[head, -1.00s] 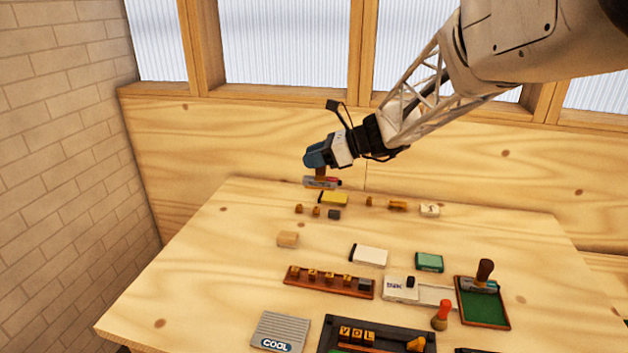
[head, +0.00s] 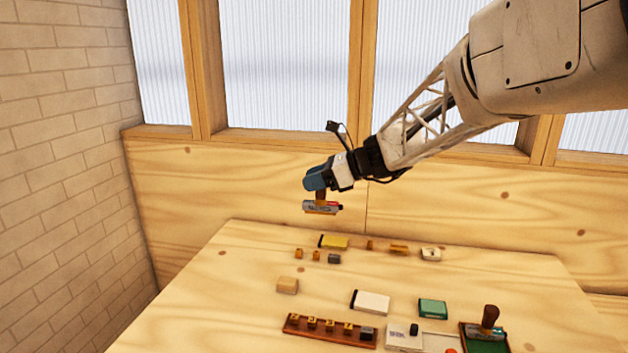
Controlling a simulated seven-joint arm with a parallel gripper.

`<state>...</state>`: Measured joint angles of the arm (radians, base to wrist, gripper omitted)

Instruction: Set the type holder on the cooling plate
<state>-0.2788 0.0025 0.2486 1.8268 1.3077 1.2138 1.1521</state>
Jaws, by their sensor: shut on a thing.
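My gripper (head: 320,190) is shut on the type holder (head: 320,207), gripping its brown handle from above. The holder has a silver-grey body with a red and black right end and a thin orange-brown strip below. It hangs roughly level in the air near the far edge of the table, clear of the tabletop. Its underside detail is too small to read. The cooling plate is out of view, below the bottom edge of the picture.
The wooden table (head: 235,285) holds a yellow block (head: 334,242), a wooden block (head: 287,285), a white block (head: 371,302), a green box (head: 432,309) and a brown rack of type (head: 305,328). A wooden-handled tool (head: 489,320) stands at right. The left table area is clear.

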